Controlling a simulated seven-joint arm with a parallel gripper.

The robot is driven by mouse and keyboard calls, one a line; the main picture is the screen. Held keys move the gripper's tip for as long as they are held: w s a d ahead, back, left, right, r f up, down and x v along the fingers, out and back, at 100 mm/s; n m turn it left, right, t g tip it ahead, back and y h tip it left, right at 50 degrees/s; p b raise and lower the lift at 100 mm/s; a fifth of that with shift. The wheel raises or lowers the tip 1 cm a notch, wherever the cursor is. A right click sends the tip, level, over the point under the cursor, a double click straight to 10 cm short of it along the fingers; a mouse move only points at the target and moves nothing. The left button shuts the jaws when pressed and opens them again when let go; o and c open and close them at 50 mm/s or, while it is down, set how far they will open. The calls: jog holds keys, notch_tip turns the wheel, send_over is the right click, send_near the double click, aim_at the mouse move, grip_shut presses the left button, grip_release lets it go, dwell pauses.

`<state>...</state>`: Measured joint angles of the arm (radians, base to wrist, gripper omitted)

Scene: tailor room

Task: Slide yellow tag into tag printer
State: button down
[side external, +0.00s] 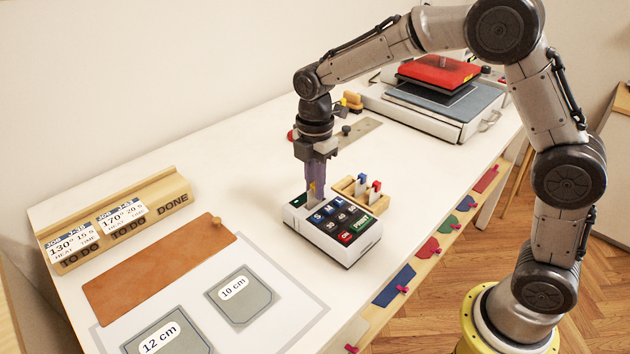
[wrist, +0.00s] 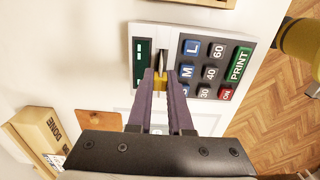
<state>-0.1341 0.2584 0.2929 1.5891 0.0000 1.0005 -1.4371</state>
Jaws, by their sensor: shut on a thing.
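The tag printer (side external: 318,238) is a white box on the table with dark keys marked S, M, L and numbers, a red ON key and a green PRINT key. It also shows in the wrist view (wrist: 232,32). My gripper (side external: 314,192) points down over the printer's left part. In the wrist view its purple fingers (wrist: 160,80) are shut on the yellow tag (wrist: 159,85), between the dark green panel and the keys.
A wooden rack (side external: 374,201) with a blue tag (side external: 362,179) and a red tag (side external: 376,185) stands close behind the printer. A heat press (side external: 440,75) is at the back right. A brown leather piece (side external: 155,270) and a wooden TO DO/DONE stand (side external: 120,222) lie left.

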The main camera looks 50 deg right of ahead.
jog(key=shift+f, duration=0.85)
jog(key=c, duration=0.8)
grip_release()
jog(key=shift+o, duration=0.2)
notch_tip(320, 180, up, 14)
